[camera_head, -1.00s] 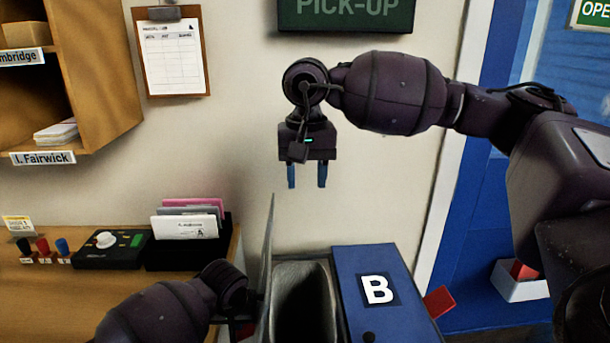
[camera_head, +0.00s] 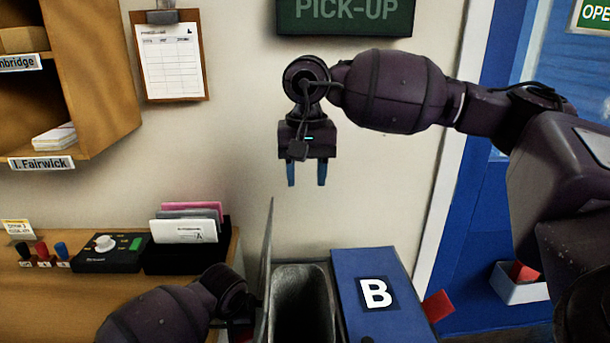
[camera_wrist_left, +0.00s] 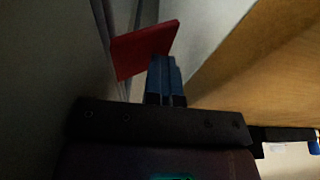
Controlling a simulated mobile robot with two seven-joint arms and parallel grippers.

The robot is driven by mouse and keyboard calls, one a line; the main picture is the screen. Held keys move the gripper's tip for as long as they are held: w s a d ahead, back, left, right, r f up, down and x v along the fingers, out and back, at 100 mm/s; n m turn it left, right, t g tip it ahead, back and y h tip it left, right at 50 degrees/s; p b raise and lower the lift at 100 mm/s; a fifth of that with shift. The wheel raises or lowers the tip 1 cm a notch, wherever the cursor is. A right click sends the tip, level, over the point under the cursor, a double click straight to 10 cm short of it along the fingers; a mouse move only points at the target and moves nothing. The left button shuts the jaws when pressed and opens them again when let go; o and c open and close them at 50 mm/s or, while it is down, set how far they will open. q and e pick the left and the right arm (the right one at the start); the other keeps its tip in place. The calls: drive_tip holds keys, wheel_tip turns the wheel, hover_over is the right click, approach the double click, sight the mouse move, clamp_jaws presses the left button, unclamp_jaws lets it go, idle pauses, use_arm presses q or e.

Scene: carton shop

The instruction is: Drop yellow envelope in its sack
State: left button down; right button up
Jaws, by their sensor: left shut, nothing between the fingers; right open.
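No yellow envelope shows in either view. An open bin (camera_head: 303,308) stands at the bottom centre; its dark inside looks empty as far as I see. Its raised lid (camera_head: 265,272) stands edge-on at the left. Beside it is a closed blue lid marked B (camera_head: 352,270). My right gripper (camera_head: 306,174) hangs open and empty, fingers down, above the open bin. My left gripper (camera_wrist_left: 164,82) is shut and empty in the left wrist view, its blue fingertips close to a red tab (camera_wrist_left: 143,48); contact is unclear. In the head view the left fingers are hidden behind the raised lid.
A desk (camera_head: 60,295) at left holds a black holder (camera_head: 180,258) with pink, grey and white envelopes, and a control box (camera_head: 108,254). A wooden shelf (camera_head: 105,75) hangs at upper left. A red tab (camera_head: 437,305) sticks out right of lid B. The wall before my right gripper is clear.

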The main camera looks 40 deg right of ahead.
use_arm(q)
drive_tip(key=shift+s+d+r+p, duration=0.5)
drive_tip(key=shift+s+r, duration=0.2)
drive_tip(key=shift+r, duration=0.45)
drive_tip(key=shift+w+a+r+p, duration=0.15)
drive_tip(key=shift+w+r+p, duration=0.1)
drive_tip(key=shift+r+p, duration=0.3)
drive_tip(key=shift+a+r+p, duration=0.1)
drive_tip(key=shift+r+p, duration=0.5)
drive_tip(key=shift+p, duration=0.1)
drive_tip(key=w+p+v, duration=0.1)
drive_tip(key=p+v, duration=0.4)
drive_tip(key=v, duration=0.1)
drive_tip(key=shift+w+d+p, duration=0.15)
drive_tip(key=shift+d+p, duration=0.2)
drive_tip(key=shift+d, duration=0.05)
use_arm(e)
wheel_tip(320, 180, up, 11)
drive_tip(key=shift+s+f, duration=0.15)
drive_tip(key=shift+s, duration=0.25)
use_arm(q)
drive_tip(key=shift+r, duration=0.15)
